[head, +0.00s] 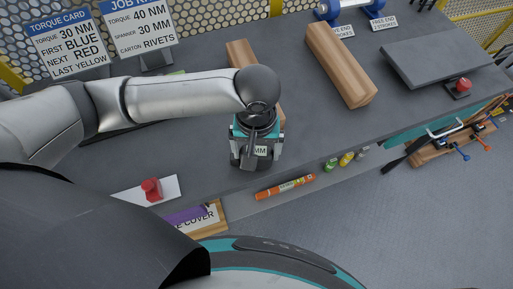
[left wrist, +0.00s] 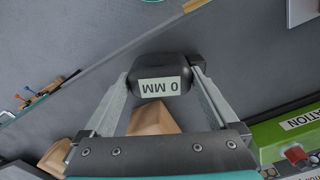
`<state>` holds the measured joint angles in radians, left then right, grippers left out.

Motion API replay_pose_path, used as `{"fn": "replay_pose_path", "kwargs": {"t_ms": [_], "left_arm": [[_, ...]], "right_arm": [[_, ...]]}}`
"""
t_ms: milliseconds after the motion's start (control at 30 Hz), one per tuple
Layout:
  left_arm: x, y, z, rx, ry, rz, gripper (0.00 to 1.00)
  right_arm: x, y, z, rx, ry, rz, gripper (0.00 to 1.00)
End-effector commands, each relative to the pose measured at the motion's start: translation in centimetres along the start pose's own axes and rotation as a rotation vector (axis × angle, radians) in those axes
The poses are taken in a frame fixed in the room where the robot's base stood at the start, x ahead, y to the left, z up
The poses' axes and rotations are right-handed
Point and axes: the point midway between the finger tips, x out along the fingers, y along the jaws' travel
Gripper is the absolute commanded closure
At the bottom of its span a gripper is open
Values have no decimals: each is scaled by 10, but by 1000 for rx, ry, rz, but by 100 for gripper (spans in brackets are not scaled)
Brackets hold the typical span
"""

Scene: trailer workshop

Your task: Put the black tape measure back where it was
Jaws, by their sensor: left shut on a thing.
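The black tape measure (left wrist: 180,66) with a white label ending in "0 MM" sits between the two fingers of my left gripper (left wrist: 163,72) in the left wrist view. My left gripper is shut on it. In the head view, my left gripper (head: 252,160) points down near the front edge of the grey bench (head: 205,150) and hides most of the tape measure; its label (head: 261,151) shows. I cannot tell whether the tape measure touches the bench. My right gripper is not in view.
An orange marker (head: 285,187) and several small coloured items (head: 346,159) lie along the front edge.

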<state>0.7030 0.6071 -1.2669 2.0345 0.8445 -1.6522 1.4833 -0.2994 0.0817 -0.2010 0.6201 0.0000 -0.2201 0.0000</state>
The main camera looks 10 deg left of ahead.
Motion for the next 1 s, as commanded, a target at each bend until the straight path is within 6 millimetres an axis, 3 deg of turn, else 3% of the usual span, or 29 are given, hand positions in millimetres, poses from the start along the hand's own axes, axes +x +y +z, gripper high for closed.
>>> {"fn": "replay_pose_path", "kwargs": {"t_ms": [67,100,133,467,1000], "left_arm": [[1,0,0,0,-1,1,100],[2,0,0,0,-1,0,4],[2,0,0,0,-1,0,1],[-1,0,0,0,2,1,0],[-104,1,0,0,1,3,0]], "right_arm": [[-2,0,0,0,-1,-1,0],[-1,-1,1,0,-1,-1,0],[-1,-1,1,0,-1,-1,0],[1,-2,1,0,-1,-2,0],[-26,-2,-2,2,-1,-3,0]]}}
